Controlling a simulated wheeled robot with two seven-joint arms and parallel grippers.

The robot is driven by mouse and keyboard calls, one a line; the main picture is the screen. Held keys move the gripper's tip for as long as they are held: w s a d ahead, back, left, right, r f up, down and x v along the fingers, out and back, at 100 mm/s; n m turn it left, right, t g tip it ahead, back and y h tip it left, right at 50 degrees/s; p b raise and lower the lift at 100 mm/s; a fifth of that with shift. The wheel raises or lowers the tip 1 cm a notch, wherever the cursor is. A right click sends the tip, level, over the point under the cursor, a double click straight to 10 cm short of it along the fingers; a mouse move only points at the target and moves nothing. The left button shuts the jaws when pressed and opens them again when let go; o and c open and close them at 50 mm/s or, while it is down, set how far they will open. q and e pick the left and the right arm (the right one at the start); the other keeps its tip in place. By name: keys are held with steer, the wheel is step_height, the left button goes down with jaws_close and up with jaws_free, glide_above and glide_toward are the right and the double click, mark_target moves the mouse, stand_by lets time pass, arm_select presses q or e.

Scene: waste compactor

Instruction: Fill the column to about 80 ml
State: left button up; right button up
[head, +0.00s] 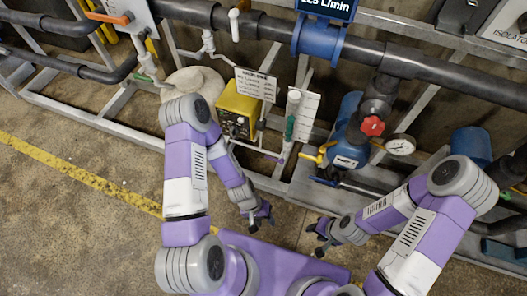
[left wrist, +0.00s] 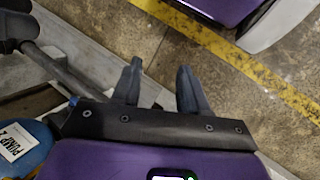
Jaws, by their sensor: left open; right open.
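A slim upright column (head: 293,100) stands right of the yellow pump in the head view, with a green part (head: 290,127) on it. A white card (head: 308,112) stands behind it. Its liquid level is too small to read. A yellow dosing pump (head: 239,109) with a dark front panel stands left of it. My left gripper (head: 262,218) is open and empty, low in front of the frame. It also shows in the left wrist view (left wrist: 158,82), fingers apart over floor. My right gripper (head: 318,236) appears open and empty, apart from the equipment.
A red knob (head: 373,125), a pressure gauge (head: 400,145) and a yellow lever (head: 321,153) sit on the piping to the right. A blue body with a "PUMP 2" label (left wrist: 14,147) is close in the left wrist view. Grey frame rails (head: 105,128) edge the skid. The floor (head: 80,220) is clear.

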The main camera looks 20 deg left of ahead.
mark_target(270, 159)
arm_select(q)
steer(key=w+d+f+n+h+b, duration=0.1)
steer(key=w+d+f+n+h, duration=0.1)
steer(key=w+d+f+h, duration=0.3)
steer(key=w+n+t+h+b, duration=0.1)
steer(key=w+n+t+h, duration=0.25)
steer(key=w+t, duration=0.3)
steer(key=w+a+n+t+y, duration=0.1)
steer(key=w+a+t+y, duration=0.1)
steer(key=w+a+t, duration=0.1)
steer(key=w+a+f+n+t+y+b, duration=0.1)
steer(key=w+a+n+t+y, duration=0.1)
steer(key=w+a+t, duration=0.2)
steer(key=w+a+f+n+t+y, duration=0.1)
steer(key=w+a+n+t+y, duration=0.1)
steer(key=w+a+t, duration=0.2)
steer(key=shift+w+a, duration=0.5)
steer(key=shift+a, duration=0.25)
steer(key=shift+w+a, duration=0.45)
steer(key=shift+a, duration=0.25)
steer(key=b+x, duration=0.2)
steer(key=x, duration=0.3)
steer(key=shift+d, duration=0.15)
steer(key=shift+b+x, duration=0.4)
steer(key=shift+x, duration=0.35)
jaws_close()
